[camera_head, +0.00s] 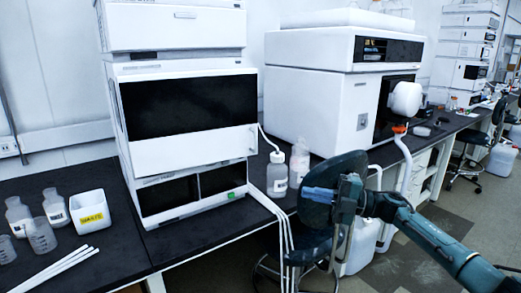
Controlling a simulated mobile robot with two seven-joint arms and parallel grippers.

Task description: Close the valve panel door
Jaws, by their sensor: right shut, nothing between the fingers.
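The chromatography stack stands on the dark bench at left centre. Its middle unit has a wide front panel (195,145), white below a black window, with a small handle at its right edge. This is likely the valve panel door. It sits slightly proud of the unit below, and I cannot tell whether it is ajar. My right gripper (308,191) is shut and empty, in front of the bench edge, right of and lower than the panel, apart from it. My left gripper is not in view.
A white waste box (89,211) and clear bottles (55,207) stand at left. A capped bottle (277,176) and a wash bottle (299,162) stand right of the stack. White tubes (284,230) hang over the bench edge. A large white instrument (318,105) stands behind.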

